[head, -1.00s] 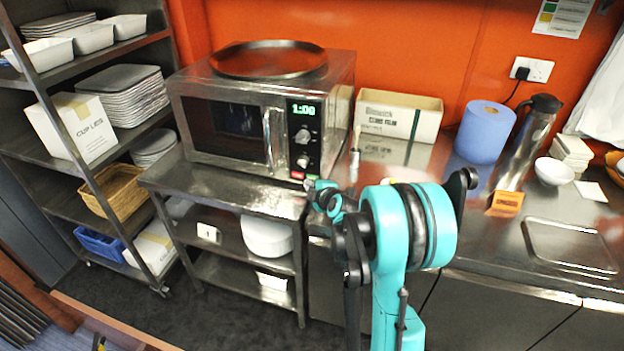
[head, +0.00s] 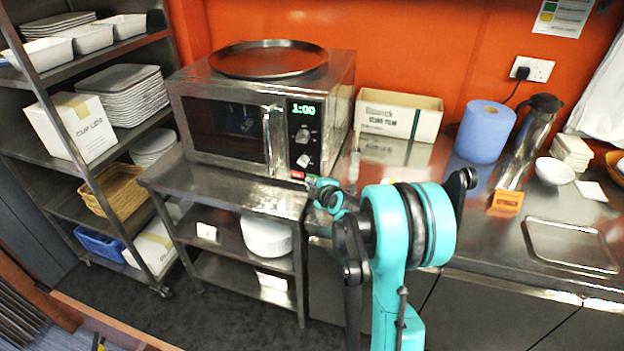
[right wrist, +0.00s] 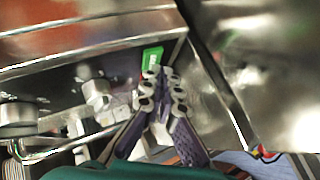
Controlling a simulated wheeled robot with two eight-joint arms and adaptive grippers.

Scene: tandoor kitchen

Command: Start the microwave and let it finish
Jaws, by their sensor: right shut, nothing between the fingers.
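The steel microwave (head: 225,88) stands on a steel stand left of the counter, its door shut. Its display (head: 304,109) reads 1:00 in green. Two knobs sit below the display, with a red button (head: 298,175) at the panel's bottom. A bluish shape shows dimly behind the door window (head: 230,122). My right gripper (head: 314,182) is at the panel's lower right corner. In the right wrist view, my right gripper (right wrist: 163,72) is shut and empty, its tips at the lower edge of the green button (right wrist: 151,58). I cannot tell whether they press it. My left gripper is out of view.
A round tray (head: 268,60) lies on top of the microwave. A film box (head: 398,115), a blue paper roll (head: 486,132) and a steel flask (head: 530,140) stand on the counter at right. A loaded shelf rack (head: 75,165) stands at left.

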